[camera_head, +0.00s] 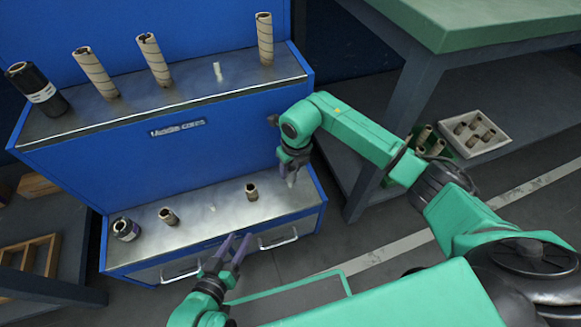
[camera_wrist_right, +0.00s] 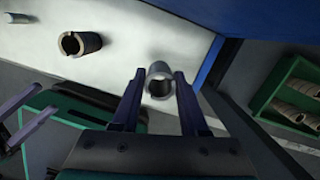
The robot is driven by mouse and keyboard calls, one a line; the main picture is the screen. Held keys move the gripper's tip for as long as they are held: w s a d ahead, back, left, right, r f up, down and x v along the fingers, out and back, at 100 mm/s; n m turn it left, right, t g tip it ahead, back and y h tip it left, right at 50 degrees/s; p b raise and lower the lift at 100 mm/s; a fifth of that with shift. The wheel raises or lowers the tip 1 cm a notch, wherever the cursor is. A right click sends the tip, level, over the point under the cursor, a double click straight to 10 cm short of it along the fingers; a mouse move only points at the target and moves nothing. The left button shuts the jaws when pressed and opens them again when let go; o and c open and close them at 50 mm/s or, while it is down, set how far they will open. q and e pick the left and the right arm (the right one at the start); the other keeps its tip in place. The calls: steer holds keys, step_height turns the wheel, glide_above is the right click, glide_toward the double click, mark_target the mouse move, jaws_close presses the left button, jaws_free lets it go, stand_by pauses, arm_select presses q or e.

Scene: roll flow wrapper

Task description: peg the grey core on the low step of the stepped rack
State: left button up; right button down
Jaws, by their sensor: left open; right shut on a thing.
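The blue stepped rack (camera_head: 215,145) has a metal low step (camera_head: 185,222) in front. A small bare peg (camera_head: 212,208) stands near the middle of that step. My right gripper (camera_head: 290,176) is shut on the grey core (camera_wrist_right: 159,71), a short hollow tube seen nearly end-on in the right wrist view. In the head view it is near the right end of the low step, and the core there is mostly hidden by the fingers. My left gripper (camera_head: 235,245) is open and empty at the step's front edge; its fingers also show in the right wrist view (camera_wrist_right: 25,120).
The upper step holds tall cores (camera_head: 155,60) and a bare peg (camera_head: 217,71). A green bin (camera_wrist_right: 295,100) stands at right.

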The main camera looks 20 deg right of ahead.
steer(key=shift+f, duration=0.25)
steer(key=shift+f+b, duration=0.4)
steer(key=shift+f, duration=0.1)
steer(key=shift+f, duration=0.1)
stand_by(0.4)
steer(key=shift+f+b, duration=0.7)
steer(key=shift+f, duration=0.2)
steer(key=shift+f, duration=0.15)
steer(key=shift+c, duration=1.8)
jaws_free()
